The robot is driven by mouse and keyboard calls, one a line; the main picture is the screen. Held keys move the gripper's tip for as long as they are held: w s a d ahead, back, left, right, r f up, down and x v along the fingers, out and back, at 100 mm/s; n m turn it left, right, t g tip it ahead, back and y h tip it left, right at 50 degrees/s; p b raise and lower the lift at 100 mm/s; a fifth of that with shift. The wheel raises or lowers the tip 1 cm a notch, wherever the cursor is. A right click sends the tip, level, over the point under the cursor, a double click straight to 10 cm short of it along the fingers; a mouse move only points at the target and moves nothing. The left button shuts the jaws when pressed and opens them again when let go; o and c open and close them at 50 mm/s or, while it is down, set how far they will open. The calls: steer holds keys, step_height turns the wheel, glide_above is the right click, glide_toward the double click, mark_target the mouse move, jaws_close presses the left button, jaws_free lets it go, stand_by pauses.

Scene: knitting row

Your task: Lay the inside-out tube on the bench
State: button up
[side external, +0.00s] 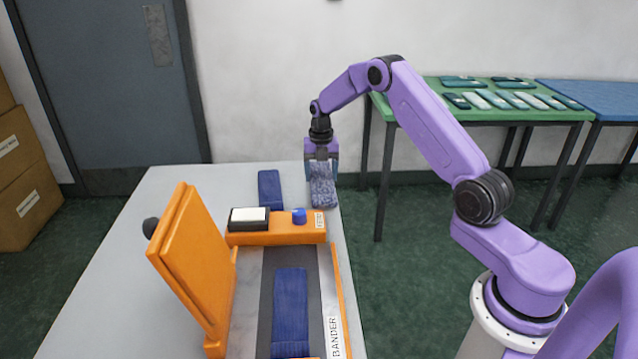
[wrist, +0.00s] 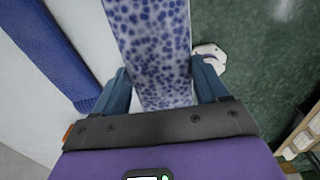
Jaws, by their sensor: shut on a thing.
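My gripper (side external: 321,160) is shut on a tube with a blue-and-white mottled surface (side external: 323,187), which hangs below the fingers in the side view. In the wrist view the tube (wrist: 153,45) runs between the two fingers of my gripper (wrist: 161,85) and shows dark blue spots on a pale ground. The grey-white bench (side external: 150,235) lies below and left; the tube is near its right edge. I cannot tell whether the tube's lower end touches the bench.
A plain blue tube (side external: 270,188) lies on the bench left of my gripper. The orange bander (side external: 275,238), its lid (side external: 190,265) raised, holds another blue tube (side external: 290,305). A green table (side external: 510,100) with several packets stands behind. The bench's left side is clear.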

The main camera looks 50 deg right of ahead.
steer(key=shift+w+d+f, duration=0.1)
steer(key=shift+w+f, duration=0.4)
steer(key=shift+f, duration=1.65)
steer(key=shift+f, duration=0.15)
steer(key=o, duration=1)
